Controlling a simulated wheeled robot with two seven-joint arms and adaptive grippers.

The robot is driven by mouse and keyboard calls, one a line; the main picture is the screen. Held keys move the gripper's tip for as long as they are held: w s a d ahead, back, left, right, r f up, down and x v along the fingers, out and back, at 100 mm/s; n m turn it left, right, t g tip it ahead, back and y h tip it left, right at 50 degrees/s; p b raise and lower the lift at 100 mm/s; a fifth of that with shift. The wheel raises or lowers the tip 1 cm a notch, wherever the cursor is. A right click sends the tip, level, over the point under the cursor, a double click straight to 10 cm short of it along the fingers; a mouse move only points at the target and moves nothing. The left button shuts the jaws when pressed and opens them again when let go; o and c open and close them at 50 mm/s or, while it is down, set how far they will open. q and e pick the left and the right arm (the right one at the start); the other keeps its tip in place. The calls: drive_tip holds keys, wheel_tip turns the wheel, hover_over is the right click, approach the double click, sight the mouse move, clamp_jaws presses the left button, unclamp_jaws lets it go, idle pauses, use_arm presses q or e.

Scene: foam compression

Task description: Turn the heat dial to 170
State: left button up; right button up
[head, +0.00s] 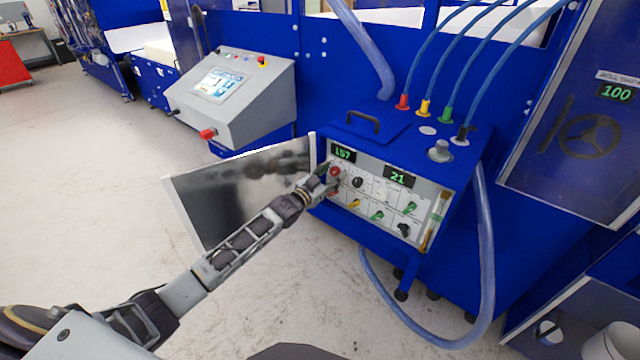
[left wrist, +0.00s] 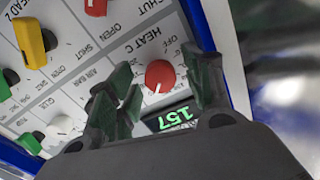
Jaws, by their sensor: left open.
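The red heat dial (head: 335,171) is at the upper left of the grey control panel (head: 425,199) on the blue machine. In the left wrist view the heat dial (left wrist: 159,76) sits below the words "HEAT C", with a white mark on its face. The green heat display (head: 343,154) reads 157; it also shows upside down in the left wrist view (left wrist: 178,118). My left gripper (head: 331,182) is open at the panel. In the left wrist view its fingers (left wrist: 166,72) stand on either side of the dial, with visible gaps. My right gripper is not in view.
A second display (head: 398,177) reads 21. A black knob (head: 357,182), a yellow knob (left wrist: 35,42) and several green knobs sit close by on the panel. An open metal door (head: 240,190) stands left of the panel. A clear hose (head: 484,250) hangs at the right.

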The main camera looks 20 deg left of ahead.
use_arm(q)
drive_tip(key=v, duration=1.1)
drive_tip(key=shift+s+a, duration=0.15)
drive_tip(key=shift+s, duration=0.25)
idle(0.3)
idle(0.6)
